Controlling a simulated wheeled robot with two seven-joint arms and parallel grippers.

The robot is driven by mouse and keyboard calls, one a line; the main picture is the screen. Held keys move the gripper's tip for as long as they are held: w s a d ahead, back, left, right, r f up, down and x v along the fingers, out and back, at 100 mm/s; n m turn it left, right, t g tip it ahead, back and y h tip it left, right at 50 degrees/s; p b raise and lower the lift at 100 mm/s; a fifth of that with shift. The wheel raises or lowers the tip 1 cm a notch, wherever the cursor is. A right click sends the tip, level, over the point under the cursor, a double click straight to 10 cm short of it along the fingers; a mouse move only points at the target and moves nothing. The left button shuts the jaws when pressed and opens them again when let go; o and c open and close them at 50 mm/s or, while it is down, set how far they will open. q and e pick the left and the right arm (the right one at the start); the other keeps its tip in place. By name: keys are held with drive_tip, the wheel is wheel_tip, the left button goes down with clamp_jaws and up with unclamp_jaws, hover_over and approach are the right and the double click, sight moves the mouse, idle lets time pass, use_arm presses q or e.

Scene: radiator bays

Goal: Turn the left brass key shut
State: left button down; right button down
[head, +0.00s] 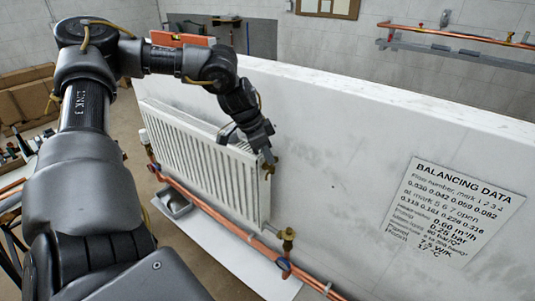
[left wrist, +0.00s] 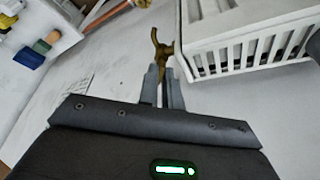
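The white panel radiator (head: 205,160) hangs on the white wall panel. A brass key (head: 268,169) sits at its upper right end. My left gripper (head: 267,155) reaches down to this key. In the left wrist view the brass key (left wrist: 161,48) stands at the tips of my left gripper (left wrist: 162,72). The two fingers are close together, and the brass runs into the narrow gap between them, so they look shut on it. The fingers hide its lower part. My right gripper is in neither view.
A brass valve (head: 288,238) stands below the radiator's right end, on the copper pipe (head: 215,218) along the floor. A grey tray (head: 176,203) lies under the radiator. A balancing data sign (head: 453,208) is on the panel to the right, where the panel is clear.

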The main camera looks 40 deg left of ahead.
use_arm(q)
drive_tip(key=shift+w+a+f+m+g+b, duration=0.1)
drive_tip(key=shift+m+g+b, duration=0.05)
drive_tip(key=shift+m+b, duration=0.45)
drive_tip(key=shift+w+a+f+m+g+b, duration=0.1)
drive_tip(key=shift+m+g+b, duration=0.05)
drive_tip(key=shift+m+b, duration=0.4)
drive_tip(key=shift+m+g+h+b, duration=0.45)
drive_tip(key=shift+m+b, duration=0.45)
drive_tip(key=shift+m, duration=0.35)
drive_tip(key=m, duration=0.1)
drive_tip(key=m+b, duration=0.1)
drive_tip(key=shift+w+r+m+g+h, duration=0.15)
drive_tip(key=shift+m+g+h, duration=0.15)
drive_tip(key=shift+g+h, duration=0.05)
drive_tip(key=shift+w+m+g, duration=0.1)
drive_tip(key=shift+m+g, duration=0.4)
drive_tip(key=shift+m, duration=1)
drive_tip(key=c, duration=1.9)
unclamp_jaws()
drive_tip(key=shift+a+r, duration=0.1)
